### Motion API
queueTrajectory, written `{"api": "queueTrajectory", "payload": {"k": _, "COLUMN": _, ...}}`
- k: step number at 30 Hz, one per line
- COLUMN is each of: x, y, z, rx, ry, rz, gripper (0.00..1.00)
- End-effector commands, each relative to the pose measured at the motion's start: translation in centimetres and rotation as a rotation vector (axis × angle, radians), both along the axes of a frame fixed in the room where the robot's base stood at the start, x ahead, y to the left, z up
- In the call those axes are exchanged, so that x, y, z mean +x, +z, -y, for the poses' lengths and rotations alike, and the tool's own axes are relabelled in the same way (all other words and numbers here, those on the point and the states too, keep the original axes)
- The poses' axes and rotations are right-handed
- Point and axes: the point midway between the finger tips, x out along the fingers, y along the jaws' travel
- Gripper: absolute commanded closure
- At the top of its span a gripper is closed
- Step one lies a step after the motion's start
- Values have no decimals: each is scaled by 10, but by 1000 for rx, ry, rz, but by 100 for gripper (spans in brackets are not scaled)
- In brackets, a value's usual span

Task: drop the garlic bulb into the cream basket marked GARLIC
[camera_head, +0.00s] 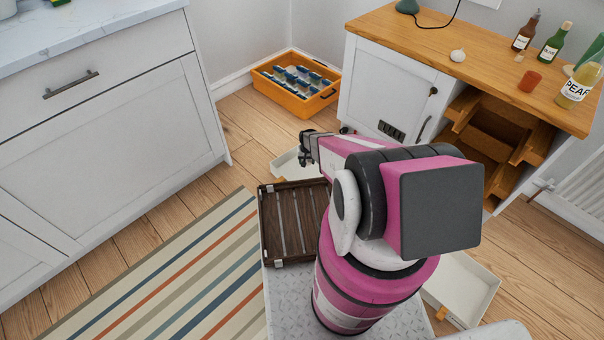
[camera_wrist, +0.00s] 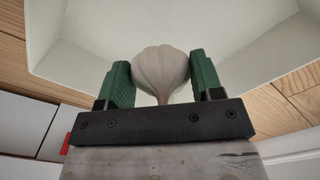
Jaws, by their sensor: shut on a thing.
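A pale garlic bulb (camera_wrist: 160,74) is held between the two green fingers of my gripper (camera_wrist: 160,66) in the wrist view, with both pads against its sides. Behind it in the wrist view is the inside of a cream basket (camera_wrist: 75,48). In the head view my gripper (camera_head: 306,150) hangs low past the end of my pink arm, over or close to a cream basket (camera_head: 285,166) on the floor. My arm and a brown slatted tray hide part of that basket. No GARLIC marking is readable in either view, and the bulb is hidden in the head view.
Another cream basket (camera_head: 468,288) lies on the floor at right. A brown slatted tray (camera_head: 290,248) is in front of my arm. An orange crate (camera_head: 290,106) stands by the wall. A wooden-topped cabinet (camera_head: 400,45) carries bottles and a small white bulb (camera_head: 457,55).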

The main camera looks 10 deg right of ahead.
Motion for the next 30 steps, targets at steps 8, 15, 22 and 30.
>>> {"api": "queueTrajectory", "payload": {"k": 8, "x": 0, "y": -14, "z": 0, "rx": 0, "ry": 0, "rz": -1, "gripper": 63}}
{"api": "queueTrajectory", "payload": {"k": 15, "x": 0, "y": -14, "z": 0, "rx": 0, "ry": 0, "rz": 0, "gripper": 17}}
{"api": "queueTrajectory", "payload": {"k": 22, "x": 0, "y": -14, "z": 0, "rx": 0, "ry": 0, "rz": 0, "gripper": 10}}
{"api": "queueTrajectory", "payload": {"k": 30, "x": -1, "y": -4, "z": 0, "rx": 0, "ry": 0, "rz": 0, "gripper": 10}}
